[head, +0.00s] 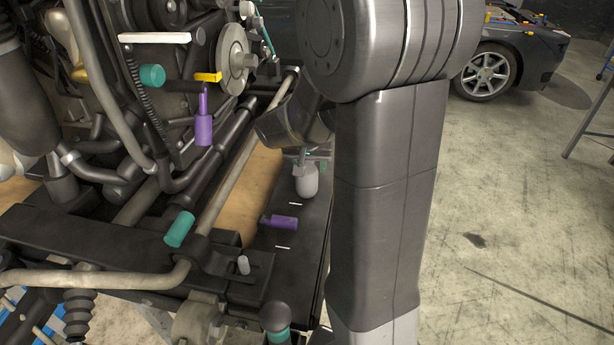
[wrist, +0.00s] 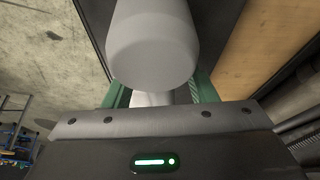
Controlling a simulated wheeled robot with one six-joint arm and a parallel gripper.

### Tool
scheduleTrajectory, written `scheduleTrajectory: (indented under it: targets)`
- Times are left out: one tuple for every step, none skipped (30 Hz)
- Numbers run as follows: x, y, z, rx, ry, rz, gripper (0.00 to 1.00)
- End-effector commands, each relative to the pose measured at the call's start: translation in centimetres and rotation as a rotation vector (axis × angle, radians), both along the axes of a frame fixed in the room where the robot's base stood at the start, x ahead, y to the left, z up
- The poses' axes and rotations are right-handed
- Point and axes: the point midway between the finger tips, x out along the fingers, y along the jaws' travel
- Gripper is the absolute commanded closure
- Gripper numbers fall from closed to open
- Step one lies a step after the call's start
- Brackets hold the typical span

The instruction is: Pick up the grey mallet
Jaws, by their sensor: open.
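The grey mallet (wrist: 153,45) looms large in the wrist view as a pale, rounded grey piece. A narrower pale part of it shows lower down, between the two green fingers of my gripper (wrist: 158,93). The gripper is open, with one finger on each side of that part; I cannot tell whether either touches it. In the head view a small grey rounded piece, which looks like the mallet (head: 306,183), stands over the dark tray beside the engine. My arm hides much of the area to its right, and the gripper is hardly visible there.
The engine (head: 100,110) fills the left, with pipes and a bar close to the mallet. Purple-handled (head: 203,130) and teal-handled (head: 180,229) tools lie on it. Another purple handle (head: 283,222) lies on the dark tray (head: 290,260). Open concrete floor (head: 500,220) is at right, a car (head: 510,55) behind.

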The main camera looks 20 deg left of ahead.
Motion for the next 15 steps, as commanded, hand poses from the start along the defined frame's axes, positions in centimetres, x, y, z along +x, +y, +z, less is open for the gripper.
scheduleTrajectory:
  targets:
    - [0.11,0.01,-0.33,-0.002,0.002,0.0,0.48]
    - [0.14,0.02,-0.45,-0.002,0.002,0.0,0.48]
    - [0.18,0.03,-0.53,-0.001,0.001,0.0,0.48]
    - [0.18,0.04,-0.56,-0.001,0.001,0.0,0.48]
    - [0.19,0.04,-0.57,0.0,0.001,0.0,0.48]
    - [0.19,0.05,-0.56,0.0,0.0,0.0,0.48]
    - [0.19,0.04,-0.55,0.0,0.0,0.0,0.48]
    - [0.18,0.04,-0.55,0.0,0.0,0.0,0.48]
    - [0.18,0.05,-0.54,0.0,0.0,0.0,0.48]
    - [0.18,0.05,-0.54,0.0,0.0,0.0,0.52]
    - [0.19,0.04,-0.54,0.0,0.0,0.0,0.58]
    - [0.18,0.05,-0.54,0.0,0.0,0.0,0.66]
    - [0.18,0.05,-0.53,0.0,0.0,0.0,0.72]
    - [0.18,0.05,-0.53,0.0,0.0,0.0,0.78]
    - [0.18,0.05,-0.53,0.0,0.0,0.0,0.85]
